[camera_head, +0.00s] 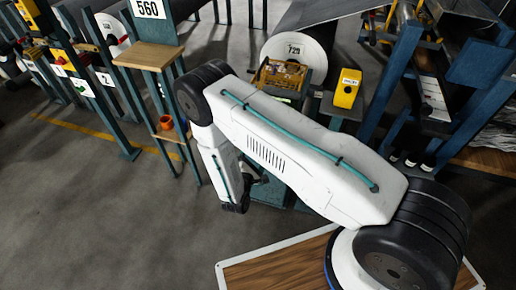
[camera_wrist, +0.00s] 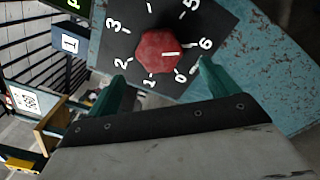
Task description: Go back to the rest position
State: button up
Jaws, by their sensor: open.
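In the wrist view, my gripper (camera_wrist: 162,72) is open, its two teal fingers spread apart with nothing between the tips. The fingers are just below a red rotary knob (camera_wrist: 158,47) on a black dial plate (camera_wrist: 118,48) with white numbers. The knob's white mark points right, toward the side with the 6 and the 0. I cannot tell whether a finger touches the plate. In the head view, my white arm reaches left and bends down; its gripper end is mostly hidden behind the forearm.
A wooden-topped stand (camera_head: 150,55) is on the left, and blue frames (camera_head: 395,85) are on the right. Open floor (camera_head: 80,215) lies front left.

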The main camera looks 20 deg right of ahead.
jog(key=shift+s+a, duration=0.3)
jog(key=shift+s, duration=0.1)
